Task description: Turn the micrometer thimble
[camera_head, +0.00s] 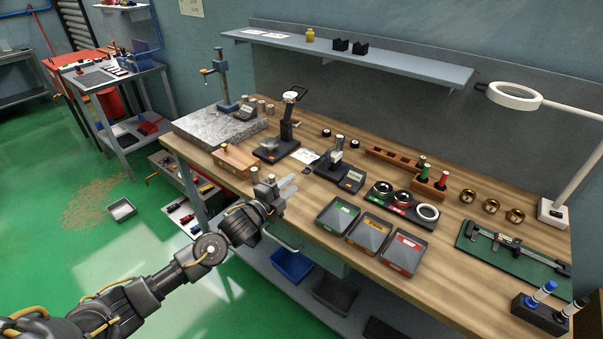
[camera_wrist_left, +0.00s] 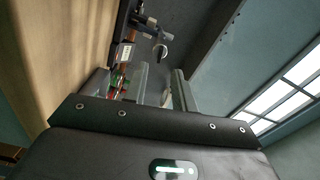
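A small silver instrument, which may be the micrometer (camera_head: 337,146), stands on a black base with a display at the middle of the bench. I cannot make out its thimble. My left gripper (camera_head: 291,182) is at the bench's front edge, left of and nearer than that instrument, with a clear gap between them. Its two grey fingers show apart in the left wrist view (camera_wrist_left: 161,80), with nothing held between them. Some dark and silver items lie beyond the fingers there, too small to name surely. My right gripper is in neither view.
Three trays (camera_head: 336,217) line the bench front, right of my left gripper. A wooden block (camera_head: 234,160) and a granite plate (camera_head: 205,128) are to its left. A black gauge stand (camera_head: 285,133) stands behind it. A ring lamp (camera_head: 514,96) overhangs the right end.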

